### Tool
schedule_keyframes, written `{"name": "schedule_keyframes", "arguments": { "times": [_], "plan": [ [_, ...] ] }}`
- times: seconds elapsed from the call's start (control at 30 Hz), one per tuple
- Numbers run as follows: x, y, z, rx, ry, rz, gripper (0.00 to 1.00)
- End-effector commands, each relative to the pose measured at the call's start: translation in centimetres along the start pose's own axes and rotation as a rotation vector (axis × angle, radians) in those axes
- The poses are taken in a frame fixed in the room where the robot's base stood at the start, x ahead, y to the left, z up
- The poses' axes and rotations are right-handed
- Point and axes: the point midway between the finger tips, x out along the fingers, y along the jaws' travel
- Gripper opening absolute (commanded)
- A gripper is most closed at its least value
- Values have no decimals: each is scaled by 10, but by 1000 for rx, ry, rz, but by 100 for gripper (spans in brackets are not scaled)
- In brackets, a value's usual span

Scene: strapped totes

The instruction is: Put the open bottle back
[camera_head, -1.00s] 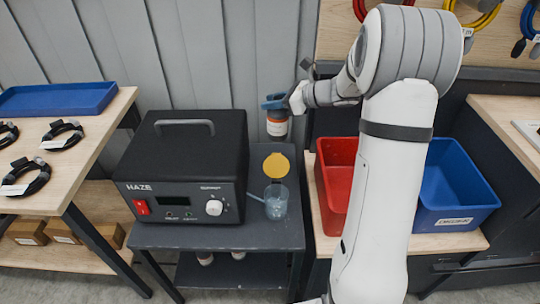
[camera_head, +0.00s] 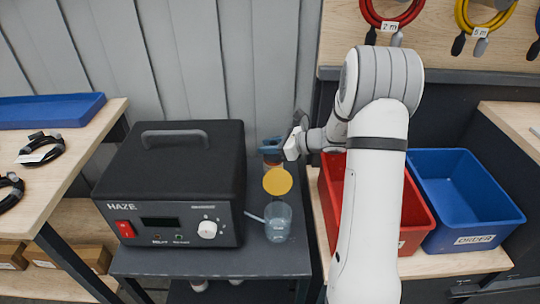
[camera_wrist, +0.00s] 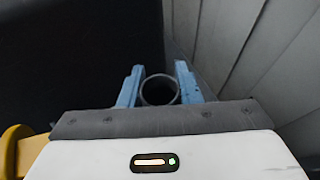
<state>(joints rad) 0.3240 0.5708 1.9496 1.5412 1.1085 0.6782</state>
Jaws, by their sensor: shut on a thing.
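The open bottle (camera_head: 273,163) is between my gripper's fingers, just behind a yellow disc (camera_head: 278,181) that hides most of it in the head view. In the wrist view its round, dark open mouth (camera_wrist: 159,90) faces up between the blue fingertips. My gripper (camera_head: 272,148) is shut on the bottle at the back right of the dark cart top, right of the black HAZE machine. Whether the bottle's base touches the cart cannot be seen.
The HAZE machine (camera_head: 172,186) fills most of the cart (camera_head: 215,262). A clear blue beaker (camera_head: 278,222) stands in front of the disc. Red (camera_head: 412,225) and blue (camera_head: 465,200) bins stand to the right. A grey panel wall (camera_head: 230,60) is close behind.

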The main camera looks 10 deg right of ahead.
Motion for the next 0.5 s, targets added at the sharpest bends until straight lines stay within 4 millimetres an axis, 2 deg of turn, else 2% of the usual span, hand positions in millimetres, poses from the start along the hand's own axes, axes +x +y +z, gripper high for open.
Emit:
{"name": "schedule_keyframes", "arguments": {
  "times": [0.17, 0.5],
  "plan": [
    [10, 0, -25, 4, 0, 0, 0],
    [11, 0, -28, 1, 0, -2, 0]
  ]
}}
